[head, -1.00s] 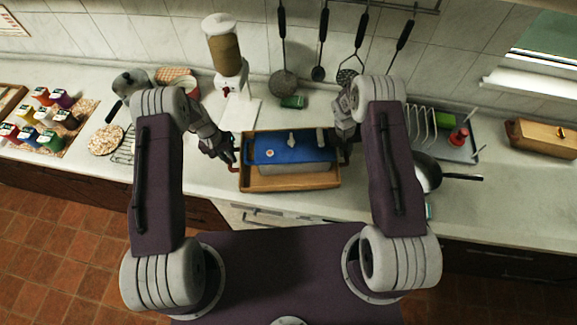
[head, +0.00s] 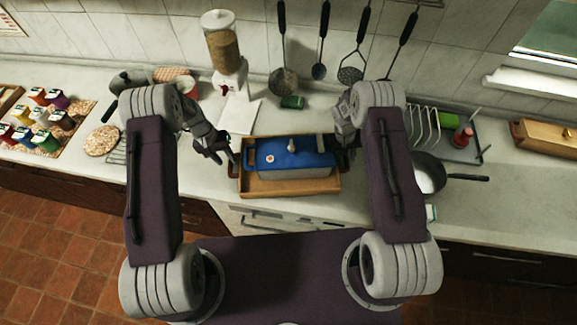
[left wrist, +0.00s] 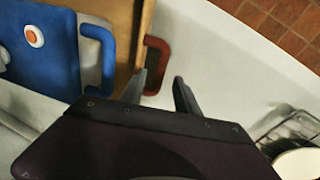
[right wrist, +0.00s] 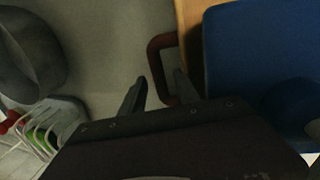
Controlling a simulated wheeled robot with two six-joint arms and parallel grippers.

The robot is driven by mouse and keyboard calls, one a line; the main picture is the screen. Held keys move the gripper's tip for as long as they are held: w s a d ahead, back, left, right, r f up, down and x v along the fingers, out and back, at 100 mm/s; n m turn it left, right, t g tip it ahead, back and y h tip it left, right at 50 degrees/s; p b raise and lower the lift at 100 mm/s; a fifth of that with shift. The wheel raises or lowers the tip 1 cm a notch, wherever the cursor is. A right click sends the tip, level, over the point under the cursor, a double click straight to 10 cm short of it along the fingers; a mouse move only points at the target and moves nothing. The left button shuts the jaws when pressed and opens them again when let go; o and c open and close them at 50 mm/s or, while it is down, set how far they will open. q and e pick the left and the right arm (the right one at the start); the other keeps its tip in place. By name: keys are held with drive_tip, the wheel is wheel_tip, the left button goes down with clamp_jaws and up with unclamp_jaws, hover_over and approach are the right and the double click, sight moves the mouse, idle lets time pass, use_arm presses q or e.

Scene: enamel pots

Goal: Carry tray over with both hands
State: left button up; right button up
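A wooden tray (head: 290,188) lies on the counter, holding a rectangular enamel pot with a blue lid (head: 268,152). My left gripper (head: 233,158) is at the tray's left end. In the left wrist view its open fingers (left wrist: 160,88) are either side of the outer bar of the dark red tray handle (left wrist: 155,48); contact cannot be told. My right gripper (head: 346,143) is at the right end, its fingers mostly hidden in the head view. In the right wrist view its fingers (right wrist: 160,90) are open, with the other red handle (right wrist: 156,55) between them.
A dark pan (head: 432,172) and a dish rack (head: 425,128) stand right of the tray. A dispenser (head: 222,50) and a white sheet (head: 240,113) are behind it to the left. A green item (head: 292,102) lies behind it. Spice jars (head: 45,142) are far left.

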use_arm(q)
wheel_tip(320, 180, up, 8)
drive_tip(key=a, duration=0.1)
drive_tip(key=shift+a, duration=0.3)
use_arm(e)
wheel_tip(320, 180, up, 12)
drive_tip(key=a, duration=0.2)
drive_tip(key=shift+a, duration=0.15)
use_arm(q)
drive_tip(key=shift+r, duration=0.1)
use_arm(e)
drive_tip(key=shift+f, duration=0.1)
